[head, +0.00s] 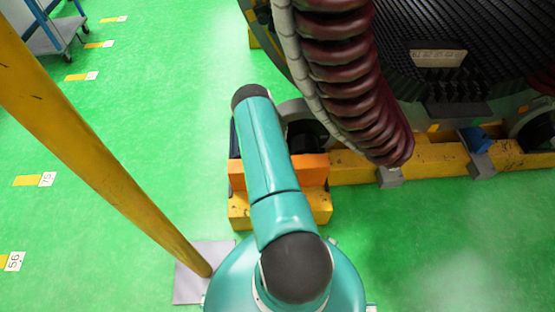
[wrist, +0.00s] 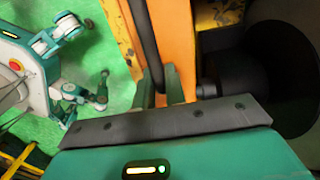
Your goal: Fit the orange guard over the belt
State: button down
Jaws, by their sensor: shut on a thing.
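The orange guard (wrist: 176,40) stands as a bright orange panel in the upper middle of the wrist view. In the head view the guard (head: 311,168) shows on both sides of my arm, above the yellow base. A dark curved bar (wrist: 146,40) runs along the guard and down between my fingers, seemingly its handle. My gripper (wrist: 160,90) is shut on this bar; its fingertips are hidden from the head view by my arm. A dark round motor or pulley part (wrist: 240,75) is right of the guard, close to it. I cannot make out the belt.
A yellow floor beam (head: 350,168) runs right from the guard, with a grey wheel-like part (head: 305,118) behind it. A thick dark-red coil (head: 345,70) hangs close right of my arm. A yellow post (head: 95,140) slants at left. Green floor is free at left.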

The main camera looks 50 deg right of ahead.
jog(key=shift+f, duration=1.15)
dwell(1.0)
jog(key=c, duration=1.4)
grip_release()
jog(key=shift+o, duration=0.2)
jog(key=shift+f, duration=0.1)
notch_tip(320, 180, up, 14)
jog(key=shift+w+d, duration=0.15)
jog(key=shift+d, duration=0.05)
